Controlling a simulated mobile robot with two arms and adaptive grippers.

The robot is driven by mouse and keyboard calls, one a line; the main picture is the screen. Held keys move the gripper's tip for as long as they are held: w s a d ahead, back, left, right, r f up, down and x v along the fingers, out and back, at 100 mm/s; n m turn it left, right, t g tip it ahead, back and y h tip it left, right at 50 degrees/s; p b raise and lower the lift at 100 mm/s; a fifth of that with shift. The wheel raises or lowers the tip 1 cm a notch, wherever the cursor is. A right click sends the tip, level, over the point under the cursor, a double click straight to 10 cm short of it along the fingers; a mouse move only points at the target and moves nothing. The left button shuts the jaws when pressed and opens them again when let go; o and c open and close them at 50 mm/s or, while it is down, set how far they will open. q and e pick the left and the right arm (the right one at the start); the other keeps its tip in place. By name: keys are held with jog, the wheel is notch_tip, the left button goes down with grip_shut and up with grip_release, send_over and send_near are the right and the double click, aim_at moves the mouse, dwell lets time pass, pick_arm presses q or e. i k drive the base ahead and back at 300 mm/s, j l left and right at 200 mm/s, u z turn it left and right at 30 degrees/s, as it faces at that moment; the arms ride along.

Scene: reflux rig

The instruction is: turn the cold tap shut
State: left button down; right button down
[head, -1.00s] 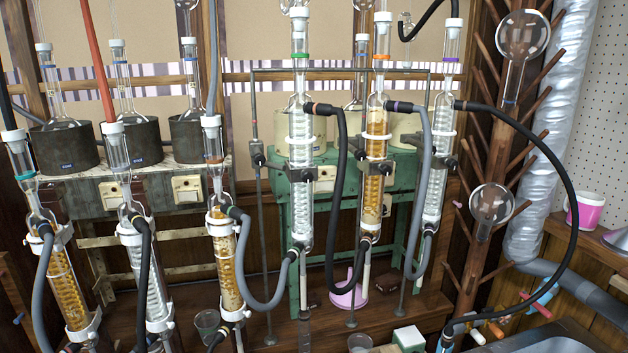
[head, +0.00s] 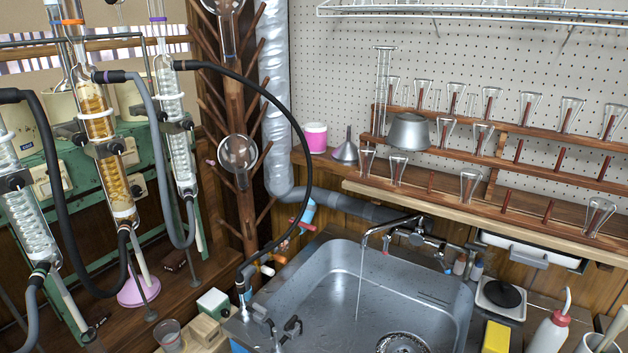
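A metal spout (head: 390,228) reaches over the sink (head: 325,270) from its back edge. A thin stream of water (head: 361,285) falls from it into the basin. Behind the spout is a metal tap body (head: 420,240) with small fittings; I cannot tell which of them is the cold handle. A blue-handled valve (head: 307,214) sits on the wall left of the spout, with small red, orange and white ends below it. Neither of my grippers is in view.
A black hose (head: 306,150) arcs down to a fitting at the sink's left corner, near dark metal fittings (head: 291,326). Glass condensers (head: 175,120) stand left. A hotplate (head: 500,295), yellow block (head: 496,337) and wash bottle (head: 551,330) stand right. The basin is open above.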

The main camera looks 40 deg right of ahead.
aim_at(440, 254)
jog(key=z, duration=2.2)
